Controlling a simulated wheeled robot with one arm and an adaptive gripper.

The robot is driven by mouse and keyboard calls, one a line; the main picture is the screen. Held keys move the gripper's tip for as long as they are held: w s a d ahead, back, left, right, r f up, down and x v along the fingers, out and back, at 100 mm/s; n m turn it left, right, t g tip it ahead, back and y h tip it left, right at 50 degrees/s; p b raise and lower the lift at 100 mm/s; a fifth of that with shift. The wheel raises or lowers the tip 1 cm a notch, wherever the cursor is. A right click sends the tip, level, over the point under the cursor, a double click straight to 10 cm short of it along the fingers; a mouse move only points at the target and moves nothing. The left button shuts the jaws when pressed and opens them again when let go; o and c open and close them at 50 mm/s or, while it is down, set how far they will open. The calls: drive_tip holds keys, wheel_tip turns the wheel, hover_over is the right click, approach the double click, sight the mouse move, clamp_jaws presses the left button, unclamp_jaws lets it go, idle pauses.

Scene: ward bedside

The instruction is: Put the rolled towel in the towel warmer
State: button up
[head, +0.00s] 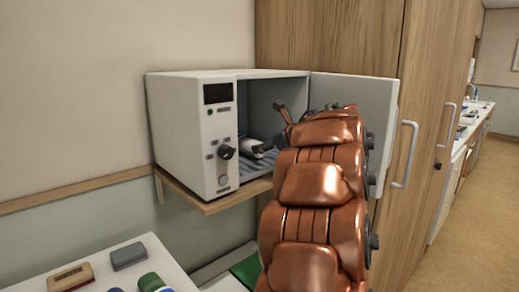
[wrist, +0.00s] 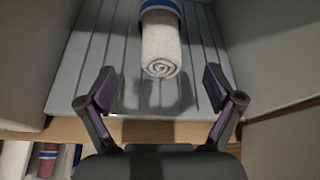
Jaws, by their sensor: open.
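The rolled towel (wrist: 161,45) is white with a blue band and lies on the ribbed floor inside the towel warmer. In the head view a light part of the towel (head: 262,147) shows inside the warmer, mostly hidden behind my arm. The towel warmer (head: 190,120) is a white box with a dark display and a knob, and its door (head: 382,110) stands open to the right. My gripper (wrist: 159,88) is open and empty at the mouth of the warmer, its fingers spread on either side of the towel's near end, apart from it.
The warmer stands on a wooden shelf (head: 215,206) against the wall. A white table (head: 120,270) at lower left holds a grey block (head: 128,256), a book-like item (head: 70,278) and a green roll (head: 152,283). A tall wooden cabinet (head: 425,120) stands right.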

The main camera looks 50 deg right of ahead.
drive_tip(key=shift+v, duration=1.4)
drive_tip(key=shift+s, duration=0.1)
